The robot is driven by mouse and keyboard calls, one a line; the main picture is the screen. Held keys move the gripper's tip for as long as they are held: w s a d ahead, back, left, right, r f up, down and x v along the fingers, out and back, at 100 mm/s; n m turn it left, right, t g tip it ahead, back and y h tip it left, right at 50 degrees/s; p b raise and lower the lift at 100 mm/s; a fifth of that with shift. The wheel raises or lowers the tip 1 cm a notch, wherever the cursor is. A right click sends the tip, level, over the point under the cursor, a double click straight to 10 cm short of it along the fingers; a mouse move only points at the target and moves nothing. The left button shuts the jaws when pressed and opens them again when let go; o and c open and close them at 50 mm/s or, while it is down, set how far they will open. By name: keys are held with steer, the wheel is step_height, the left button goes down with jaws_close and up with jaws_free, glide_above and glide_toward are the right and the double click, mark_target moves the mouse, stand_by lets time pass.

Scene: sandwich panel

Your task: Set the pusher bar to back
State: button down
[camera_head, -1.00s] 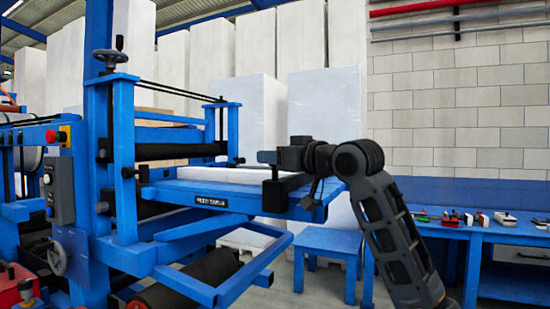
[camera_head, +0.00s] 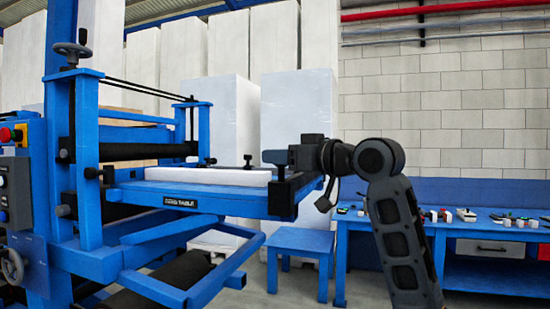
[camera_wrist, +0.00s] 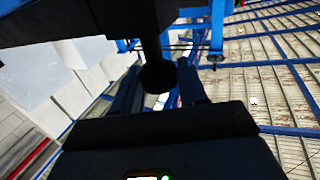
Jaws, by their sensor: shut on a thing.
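The black pusher bar (camera_head: 284,198) lies across the right end of the blue feed table (camera_head: 225,200), with a short post rising from it. My gripper (camera_head: 278,158) is above the bar at this post, shut on the pusher bar's handle. In the wrist view the dark round-ended handle (camera_wrist: 158,76) shows in front of my gripper (camera_wrist: 160,92); the contact itself is too dark to see. A white panel (camera_head: 215,177) lies flat on the table, left of the bar.
The blue roller machine (camera_head: 88,165) stands at the left, with a handwheel on top. A second black knob (camera_head: 248,160) stands behind the panel. A low blue stool (camera_head: 300,240) and a workbench with small items (camera_head: 500,225) are at the right.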

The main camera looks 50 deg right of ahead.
steer(key=c, duration=0.7)
jaws_free()
steer(key=shift+s+d, duration=0.1)
steer(key=shift+s, duration=0.1)
steer(key=shift+c, duration=0.2)
steer(key=s+b, duration=0.1)
steer(key=s, duration=0.6)
steer(key=shift+s+a+b, duration=0.2)
steer(key=shift+s+b, duration=0.2)
